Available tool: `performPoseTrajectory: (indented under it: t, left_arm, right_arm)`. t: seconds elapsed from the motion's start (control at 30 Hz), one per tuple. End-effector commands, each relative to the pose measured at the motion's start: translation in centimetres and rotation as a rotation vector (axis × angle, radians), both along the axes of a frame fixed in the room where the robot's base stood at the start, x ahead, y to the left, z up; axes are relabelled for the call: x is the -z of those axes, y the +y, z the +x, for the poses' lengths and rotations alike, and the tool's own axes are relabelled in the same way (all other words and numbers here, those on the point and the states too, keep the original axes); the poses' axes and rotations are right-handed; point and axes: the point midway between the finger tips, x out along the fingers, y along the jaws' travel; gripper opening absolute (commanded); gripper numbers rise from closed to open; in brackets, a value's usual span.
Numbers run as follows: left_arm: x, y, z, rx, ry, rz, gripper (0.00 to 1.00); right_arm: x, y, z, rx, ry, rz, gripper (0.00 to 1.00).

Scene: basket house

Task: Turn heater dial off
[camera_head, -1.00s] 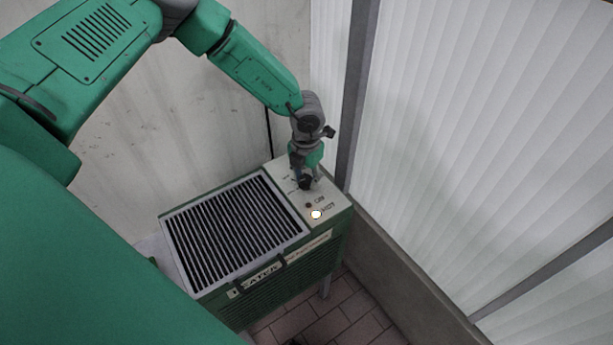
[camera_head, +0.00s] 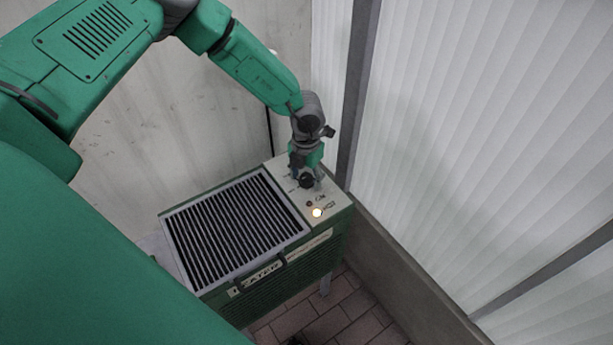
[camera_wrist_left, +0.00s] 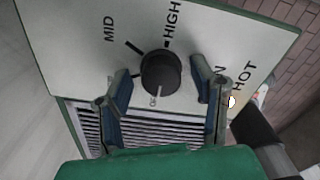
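The heater (camera_head: 335,204) is a green box with a pale control panel on top. Its black round dial (camera_head: 306,181) also shows in the left wrist view (camera_wrist_left: 160,73), where its white pointer line points down toward a small, partly legible mark, away from MID and HIGH. My left gripper (camera_head: 308,174) is over the dial. In the left wrist view my left gripper (camera_wrist_left: 161,82) is open, with one blue-grey finger on each side of the dial and visible gaps between. A mark at the dial's lower left is partly hidden by a finger. My right gripper is out of view.
A slatted grille (camera_head: 235,230) fills most of the heater's top. A lit HOT lamp (camera_head: 317,212) and a small dark red lamp (camera_head: 309,203) sit near the dial. A grey post (camera_head: 357,90) and pale panelled wall stand close on the right.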

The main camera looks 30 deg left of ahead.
Motion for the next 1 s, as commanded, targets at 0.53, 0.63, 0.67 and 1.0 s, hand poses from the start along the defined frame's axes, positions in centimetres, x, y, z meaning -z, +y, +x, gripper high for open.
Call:
performPoseTrajectory:
  t: [0.53, 0.63, 0.67, 1.0]
  left_arm:
    - [-7.4, 0.0, 0.3, 0.000, -0.006, -0.003, 0.51]
    - [-9.2, 0.1, 0.3, -0.001, -0.003, -0.003, 0.51]
    - [-9.7, 0.1, 0.3, -0.001, -0.001, -0.003, 0.51]
    - [-11.8, 0.1, 0.3, 0.000, 0.002, -0.002, 0.51]
  right_arm:
    - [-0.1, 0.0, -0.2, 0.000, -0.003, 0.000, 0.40]
    - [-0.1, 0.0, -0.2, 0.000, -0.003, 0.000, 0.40]
    - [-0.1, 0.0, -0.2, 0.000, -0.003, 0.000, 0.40]
    - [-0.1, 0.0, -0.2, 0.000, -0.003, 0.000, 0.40]
